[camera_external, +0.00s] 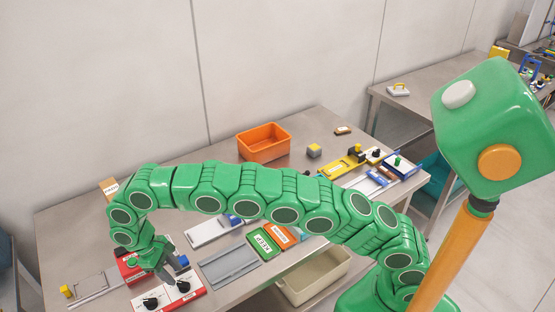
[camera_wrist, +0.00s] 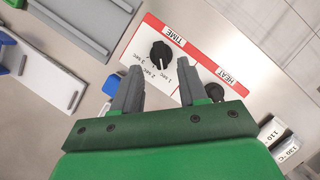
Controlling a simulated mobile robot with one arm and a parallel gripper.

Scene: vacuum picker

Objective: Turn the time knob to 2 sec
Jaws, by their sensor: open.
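The time knob (camera_wrist: 161,52) is a black round knob with a white pointer line, on a white panel (camera_wrist: 147,40) with a red band lettered TIME and HEAT. Labels for 1, 2 and 3 sec sit around it. Its pointer appears to lie between 2 sec and 1 sec; the exact setting is hard to tell. My gripper (camera_wrist: 160,82) is open and empty, its two grey fingers apart and short of the knob in the wrist view. The heat knob (camera_wrist: 215,92) is beside the right finger. In the external view my gripper (camera_external: 172,276) hangs over the two-knob panel (camera_external: 196,288).
An orange bin (camera_external: 264,142) stands at the back of the table. Green and orange blocks (camera_external: 264,246), a grey tray (camera_external: 230,266) and a blue-and-white fixture (camera_external: 210,230) lie right of the panel.

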